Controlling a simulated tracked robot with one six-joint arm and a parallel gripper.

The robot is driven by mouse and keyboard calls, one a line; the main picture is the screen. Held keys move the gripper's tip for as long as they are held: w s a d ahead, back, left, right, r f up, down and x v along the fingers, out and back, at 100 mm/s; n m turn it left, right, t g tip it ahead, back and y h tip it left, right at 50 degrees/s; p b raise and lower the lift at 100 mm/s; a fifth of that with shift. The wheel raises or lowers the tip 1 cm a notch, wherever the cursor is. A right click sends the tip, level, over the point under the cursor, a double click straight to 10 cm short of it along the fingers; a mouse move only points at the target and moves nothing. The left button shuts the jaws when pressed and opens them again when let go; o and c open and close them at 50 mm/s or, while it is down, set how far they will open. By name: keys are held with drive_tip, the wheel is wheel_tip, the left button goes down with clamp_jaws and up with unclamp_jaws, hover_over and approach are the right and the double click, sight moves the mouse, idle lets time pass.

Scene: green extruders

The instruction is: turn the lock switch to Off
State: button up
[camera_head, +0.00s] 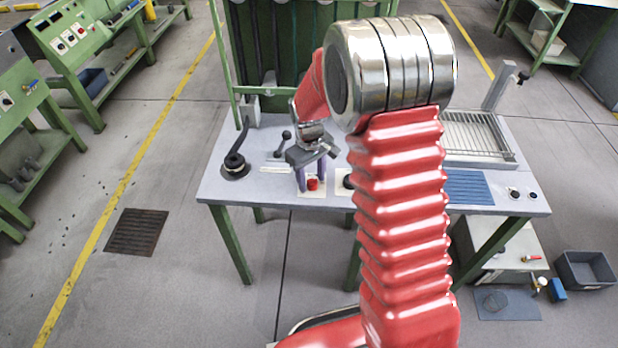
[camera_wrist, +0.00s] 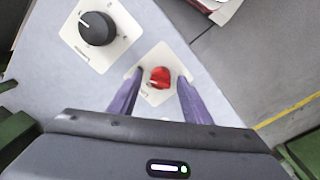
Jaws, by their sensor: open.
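A red switch knob (camera_head: 312,184) sits on a small white plate (camera_wrist: 152,94) on the bench top. The knob also shows in the wrist view (camera_wrist: 160,77). The plate's label is too small to read. My gripper (camera_wrist: 160,74) is open, with its two purple fingers pointing down on either side of the red knob. Small gaps seem to show between the knob and each finger; I cannot tell whether either touches it. A black knob (camera_wrist: 97,28) with a white pointer line sits on a larger white plate (camera_wrist: 119,52) beside it; my arm partly hides it in the head view.
A wire rack (camera_head: 478,134), a blue ribbed pad (camera_head: 466,188) and small dark buttons (camera_head: 514,193) are at right. Green panels (camera_head: 280,45) rise behind.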

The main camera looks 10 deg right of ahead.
sight(310, 181)
wheel_tip(310, 181, up, 14)
drive_tip(key=shift+s+a+f, duration=0.15)
drive_tip(key=shift+a, duration=0.2)
idle(0.4)
idle(0.5)
drive_tip(key=s+r+m+t, duration=0.1)
drive_tip(key=s+r, duration=0.3)
drive_tip(key=s, duration=0.4)
drive_tip(key=s+r+m+t, duration=0.2)
drive_tip(key=s+r, duration=0.2)
drive_tip(key=s, duration=0.5)
drive_tip(key=s+r+m+t, duration=0.1)
drive_tip(key=s+r, duration=0.3)
drive_tip(key=s, duration=0.5)
drive_tip(key=shift+s+r+t+y, duration=0.25)
drive_tip(key=shift+t+y, duration=0.05)
drive_tip(key=shift+t, duration=0.4)
idle(0.3)
